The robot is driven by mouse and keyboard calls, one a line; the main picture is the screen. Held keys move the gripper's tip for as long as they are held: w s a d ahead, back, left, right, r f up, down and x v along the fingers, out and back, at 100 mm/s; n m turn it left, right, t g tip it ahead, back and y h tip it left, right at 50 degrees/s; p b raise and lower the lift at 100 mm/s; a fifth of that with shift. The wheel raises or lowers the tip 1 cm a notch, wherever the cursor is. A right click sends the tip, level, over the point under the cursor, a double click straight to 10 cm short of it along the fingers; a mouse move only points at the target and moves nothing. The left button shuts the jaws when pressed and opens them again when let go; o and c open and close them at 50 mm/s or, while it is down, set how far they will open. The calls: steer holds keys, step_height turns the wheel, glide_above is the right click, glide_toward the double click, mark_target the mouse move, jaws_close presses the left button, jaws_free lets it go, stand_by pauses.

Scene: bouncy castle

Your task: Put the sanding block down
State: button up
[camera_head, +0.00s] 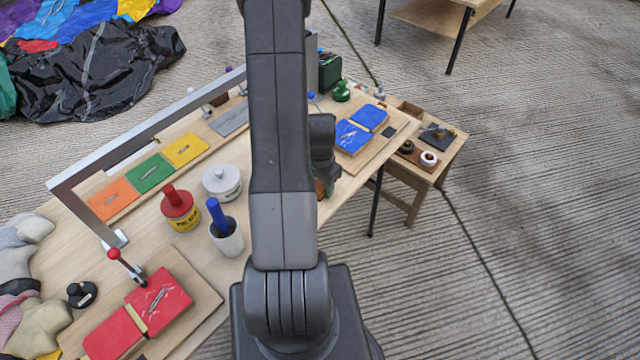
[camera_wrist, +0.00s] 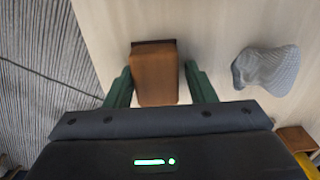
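The sanding block, a brown block with a darker far edge (camera_wrist: 155,78), lies between the two green fingers of my gripper (camera_wrist: 160,78) in the wrist view. The fingers are open: a clear gap shows on the block's right side and a narrower one on its left. The block is over the pale wooden table top (camera_wrist: 105,22); whether it rests fully on it is hard to tell. In the head view my arm hides most of this spot, and only a bit of brown shows beside it near the table's edge.
A grey mesh-like piece (camera_wrist: 266,70) lies right of the gripper in the wrist view. On the table stand a red-lidded pot (camera_head: 180,208), a white tin (camera_head: 222,182) and a cup with a blue handle (camera_head: 226,236). Blue pads (camera_head: 354,137) lie on a board farther right.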

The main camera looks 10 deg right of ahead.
steer(key=shift+s+f, duration=0.35)
steer(key=shift+s, duration=0.15)
steer(key=shift+d+r+p, duration=0.1)
steer(key=shift+r+p, duration=0.3)
steer(key=shift+p, duration=0.45)
steer(key=shift+w+d+r, duration=0.1)
steer(key=shift+w+r, duration=0.05)
steer(key=shift+r, duration=0.05)
step_height(320, 180, up, 14)
steer(key=b, duration=0.1)
steer(key=shift+w+d+f, duration=0.2)
steer(key=shift+w+d, duration=0.1)
steer(key=shift+w, duration=0.05)
steer(key=shift+f, duration=0.1)
steer(key=f, duration=0.7)
steer(key=f+p, duration=0.1)
steer(key=f, duration=0.3)
steer(key=shift+s+a+f, duration=0.2)
steer(key=shift+a+f, duration=0.05)
steer(key=shift+a, duration=0.1)
steer(key=shift+f, duration=1.2)
